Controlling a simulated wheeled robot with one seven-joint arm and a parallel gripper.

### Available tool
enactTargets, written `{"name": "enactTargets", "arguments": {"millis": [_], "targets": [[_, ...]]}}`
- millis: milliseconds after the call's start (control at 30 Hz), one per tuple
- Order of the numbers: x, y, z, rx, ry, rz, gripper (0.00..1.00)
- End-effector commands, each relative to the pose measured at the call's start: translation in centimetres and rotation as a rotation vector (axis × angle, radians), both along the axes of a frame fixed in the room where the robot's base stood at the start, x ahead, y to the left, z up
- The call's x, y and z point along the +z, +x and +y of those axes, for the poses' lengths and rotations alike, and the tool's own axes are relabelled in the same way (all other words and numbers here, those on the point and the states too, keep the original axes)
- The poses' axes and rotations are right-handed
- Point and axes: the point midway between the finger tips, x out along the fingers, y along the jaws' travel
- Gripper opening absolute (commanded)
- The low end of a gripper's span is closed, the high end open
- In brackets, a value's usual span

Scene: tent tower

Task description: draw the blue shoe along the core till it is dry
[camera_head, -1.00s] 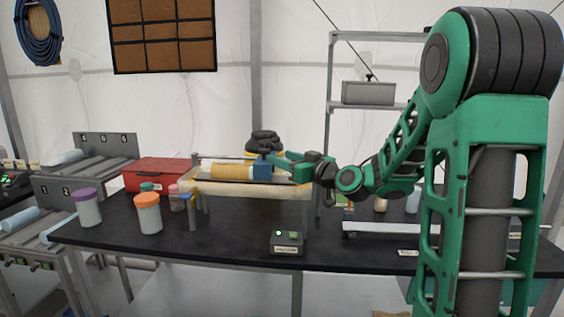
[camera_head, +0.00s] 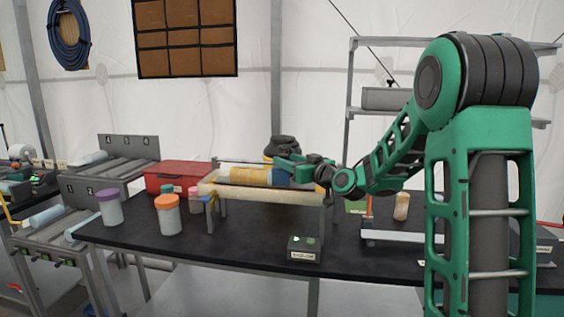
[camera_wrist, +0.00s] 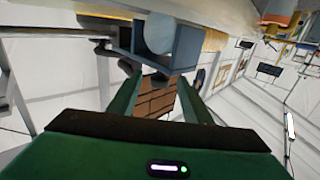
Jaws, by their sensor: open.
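The core (camera_head: 247,176), a tan-yellow cylinder, lies level above a pale trough on a raised stand (camera_head: 262,194) on the black bench. The blue shoe (camera_head: 279,177) is at the core's right end. In the wrist view the blue shoe (camera_wrist: 186,50) shows as a block with a round pale face, just beyond my fingertips. My gripper (camera_wrist: 160,80) has its two green fingers apart, with nothing clearly held between them. In the head view my gripper (camera_head: 288,164) reaches in from the right at the shoe's upper side; whether it touches is unclear. Wetness cannot be made out.
Jars with purple (camera_head: 108,205) and orange lids (camera_head: 168,213) stand at the bench's left. A red case (camera_head: 178,176) lies behind them. A small box with green lights (camera_head: 303,248) sits at the front edge. Grey roller racks (camera_head: 125,168) stand further left.

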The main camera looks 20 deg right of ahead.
Motion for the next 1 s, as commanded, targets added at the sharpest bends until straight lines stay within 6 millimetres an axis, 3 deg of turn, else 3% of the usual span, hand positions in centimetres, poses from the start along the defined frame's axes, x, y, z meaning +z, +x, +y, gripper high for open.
{"name": "enactTargets", "arguments": {"millis": [233,600,667,800,1000], "targets": [[-0.1,2.7,0.6,0.0,0.0,0.0,0.45],[0.0,3.3,0.8,0.0,0.0,0.0,0.45],[0.0,3.3,0.8,0.0,0.0,0.0,0.35],[0.0,3.3,0.8,-0.001,0.0,0.0,0.02],[0.0,3.3,0.6,-0.003,0.0,0.0,0.0]]}}
